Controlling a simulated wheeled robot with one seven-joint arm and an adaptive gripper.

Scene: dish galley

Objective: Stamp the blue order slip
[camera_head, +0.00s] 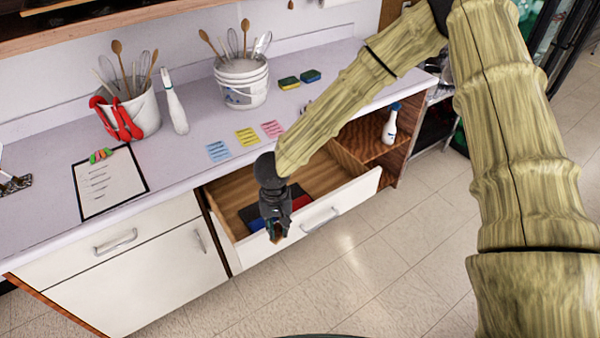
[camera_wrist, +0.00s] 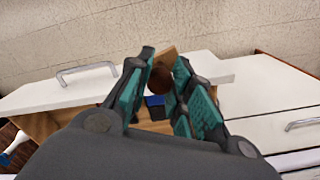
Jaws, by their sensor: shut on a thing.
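The blue order slip (camera_head: 217,151) lies flat on the counter, left of a yellow slip (camera_head: 246,137) and a pink slip (camera_head: 272,129). My gripper (camera_head: 277,232) points down over the front part of the open drawer (camera_head: 335,217). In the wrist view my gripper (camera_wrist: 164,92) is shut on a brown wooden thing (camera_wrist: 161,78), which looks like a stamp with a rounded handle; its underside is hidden. A blue pad (camera_head: 256,217) and a red pad (camera_head: 293,197) lie in the drawer, partly hidden by my gripper. Part of the blue also shows in the wrist view.
A clipboard (camera_head: 108,183), a white spray bottle (camera_head: 174,106), two utensil buckets (camera_head: 134,113) (camera_head: 242,84) and sponges (camera_head: 289,83) stand or lie on the counter. Another bottle (camera_head: 390,127) stands in the open shelf right of the drawer. The counter around the slips is mostly clear.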

